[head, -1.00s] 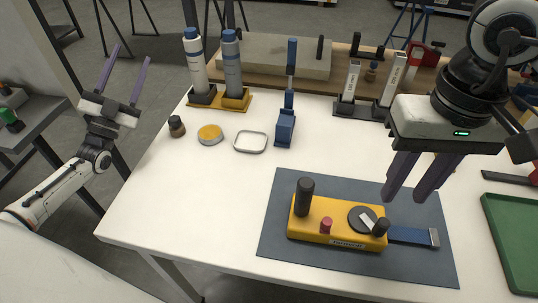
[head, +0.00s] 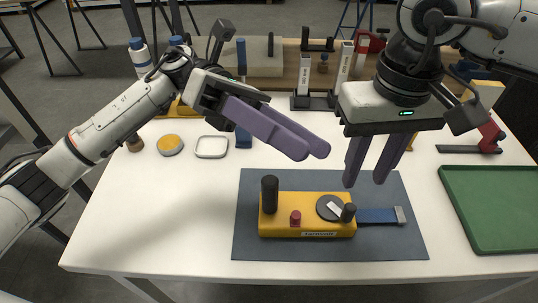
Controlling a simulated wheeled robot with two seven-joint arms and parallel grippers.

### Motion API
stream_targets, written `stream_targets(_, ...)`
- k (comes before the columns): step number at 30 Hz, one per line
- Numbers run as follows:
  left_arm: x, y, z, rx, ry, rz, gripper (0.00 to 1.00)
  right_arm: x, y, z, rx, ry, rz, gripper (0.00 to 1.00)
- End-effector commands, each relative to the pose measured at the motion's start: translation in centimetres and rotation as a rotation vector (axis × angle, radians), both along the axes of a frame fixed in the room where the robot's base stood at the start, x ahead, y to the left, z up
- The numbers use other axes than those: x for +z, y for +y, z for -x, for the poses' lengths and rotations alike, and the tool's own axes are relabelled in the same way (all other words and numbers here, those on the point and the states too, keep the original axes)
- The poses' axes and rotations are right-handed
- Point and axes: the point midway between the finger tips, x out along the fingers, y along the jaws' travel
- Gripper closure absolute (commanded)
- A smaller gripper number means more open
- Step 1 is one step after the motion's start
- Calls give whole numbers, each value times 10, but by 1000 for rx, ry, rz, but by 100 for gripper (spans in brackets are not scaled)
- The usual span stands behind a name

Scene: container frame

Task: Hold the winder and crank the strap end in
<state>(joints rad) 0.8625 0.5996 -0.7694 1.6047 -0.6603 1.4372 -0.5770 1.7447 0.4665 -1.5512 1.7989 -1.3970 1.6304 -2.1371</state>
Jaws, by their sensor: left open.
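The winder (head: 282,228) is a yellow block lying on a dark grey mat (head: 390,246). A black upright post (head: 270,194) stands at its left end and a red knob (head: 296,219) at its front. A dark disc with a light crank bar and a black crank knob (head: 348,212) is at its right. A blue strap (head: 375,215) with a metal end (head: 400,215) sticks out to the right on the mat. My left gripper (head: 314,152) is open above and behind the winder, touching nothing. My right gripper (head: 364,184) is open and empty above the crank side.
A green tray (head: 447,185) is at the right. A white-rimmed dish (head: 212,157), an orange-topped tin (head: 170,145) and a small dark jar (head: 134,143) are at the left. Bottles and a blue tool stand partly hidden behind my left arm. The table's front left is clear.

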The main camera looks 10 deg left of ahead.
Motion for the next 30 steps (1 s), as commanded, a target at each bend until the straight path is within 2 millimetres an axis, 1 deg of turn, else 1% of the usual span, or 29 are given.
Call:
stream_targets(1,-12,-11,13,-71,-121,-99,54,0,0,0,0,0,0,69)
stream_targets(3,-35,-17,24,-158,-283,-249,54,0,0,0,0,0,0,69)
stream_targets(6,-67,-13,26,-265,-514,-468,54,0,0,0,0,0,0,69)
stream_targets(8,-81,-5,19,-316,-645,-596,54,0,0,0,0,0,0,69)
stream_targets(9,-87,1,12,-344,-724,-677,54,0,0,0,0,0,0,69)
stream_targets(10,-91,5,7,-361,-779,-732,54,0,0,0,0,0,0,69)
stream_targets(12,-95,17,-7,-391,-892,-851,54,0,0,0,0,0,0,69)
stream_targets(15,-95,30,-24,-416,-1013,-980,54,0,0,0,0,0,0,69)
stream_targets(19,-93,41,-38,-429,-1093,-1074,54,0,0,0,0,0,0,69)
stream_targets(23,-100,43,-42,-431,-1114,-1098,54,0,0,0,0,0,0,69)
stream_targets(26,-113,44,-41,-432,-1110,-1097,54,0,0,0,0,0,0,69)
stream_targets(30,-139,44,-41,-431,-1109,-1096,54,0,0,0,0,0,0,69)
